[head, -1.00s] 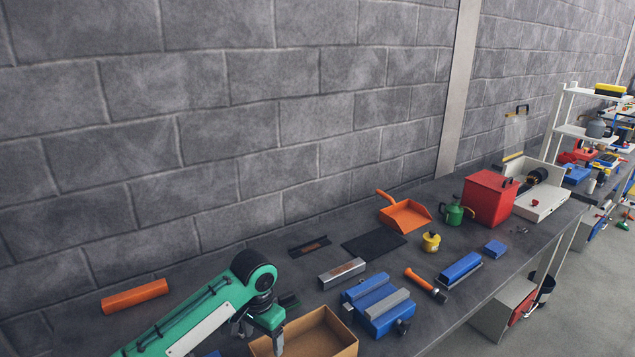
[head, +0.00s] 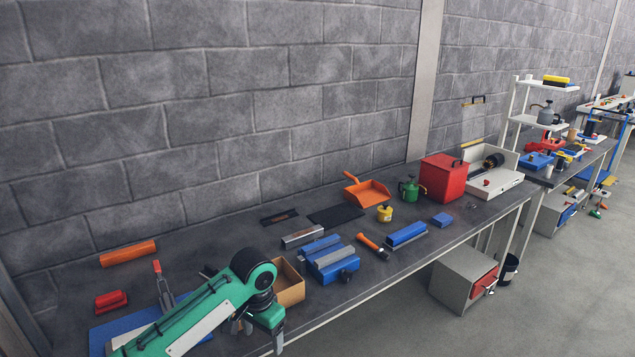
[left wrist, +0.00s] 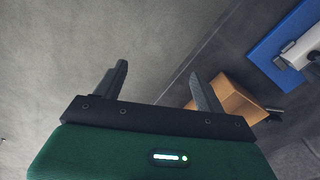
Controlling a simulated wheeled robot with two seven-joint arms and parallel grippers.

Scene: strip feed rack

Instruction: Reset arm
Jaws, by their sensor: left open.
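My left arm comes in from the lower left in the head view. Its gripper (head: 262,332) points down at the front edge of the bench, in front of an open cardboard box (head: 291,296). In the left wrist view the two dark fingers of the left gripper (left wrist: 160,82) stand apart with nothing between them. The box also shows there (left wrist: 238,98), beyond the right finger. The arm covers part of the box and of a blue plate (head: 112,330). My right gripper is in neither view.
On the bench (head: 215,227) stand a blue vise (head: 329,260), an orange-handled hammer (head: 372,245), an orange dustpan (head: 366,190), a red box (head: 443,177) and a red block (head: 111,300). A grey cabinet (head: 455,283) stands below. The floor at the right front is clear.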

